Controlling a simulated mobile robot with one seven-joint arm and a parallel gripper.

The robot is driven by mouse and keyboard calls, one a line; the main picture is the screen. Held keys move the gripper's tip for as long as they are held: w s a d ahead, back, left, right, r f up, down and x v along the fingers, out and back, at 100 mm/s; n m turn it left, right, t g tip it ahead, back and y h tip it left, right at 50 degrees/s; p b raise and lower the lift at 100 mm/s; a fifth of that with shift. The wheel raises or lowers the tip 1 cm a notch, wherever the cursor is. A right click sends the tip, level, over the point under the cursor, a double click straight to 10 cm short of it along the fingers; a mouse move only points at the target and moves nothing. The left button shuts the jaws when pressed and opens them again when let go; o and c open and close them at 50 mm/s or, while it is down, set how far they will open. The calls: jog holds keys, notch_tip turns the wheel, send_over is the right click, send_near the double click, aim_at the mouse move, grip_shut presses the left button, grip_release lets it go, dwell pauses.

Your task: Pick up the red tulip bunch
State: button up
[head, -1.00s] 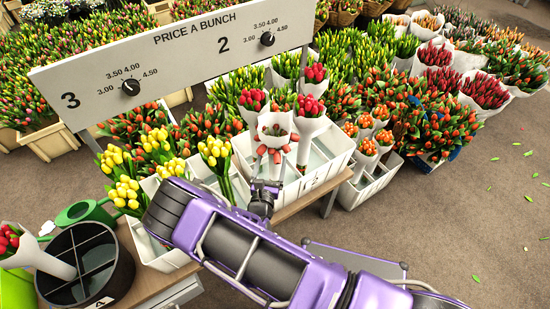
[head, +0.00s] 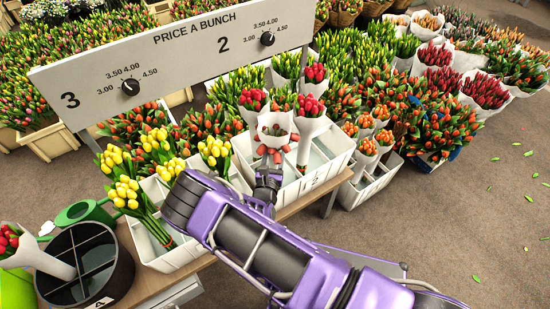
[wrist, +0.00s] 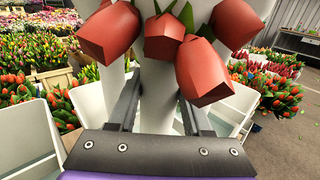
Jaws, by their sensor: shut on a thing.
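A red tulip bunch in a white wrap (head: 275,123) stands at the near side of the white divided crate (head: 242,163). Its red heads (wrist: 205,70) fill the top of the wrist view. My gripper (head: 269,170) is at this bunch, with a finger on either side of the white wrap in the wrist view (wrist: 160,100), and is shut on it. The bunch's lower end is hidden behind my gripper. Other wrapped red bunches stand close by, one to the right (head: 310,107) and one behind left (head: 252,100).
A price board (head: 190,55) with two dials spans above the crates. A black divided bucket (head: 118,285) holds a wrapped red bunch (head: 45,262). A green watering can (head: 80,213) stands behind it.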

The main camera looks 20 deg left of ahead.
aim_at(275, 131)
grip_shut()
notch_tip(275, 131, up, 10)
jog(key=shift+r+p, duration=0.1)
jog(key=shift+p, duration=0.45)
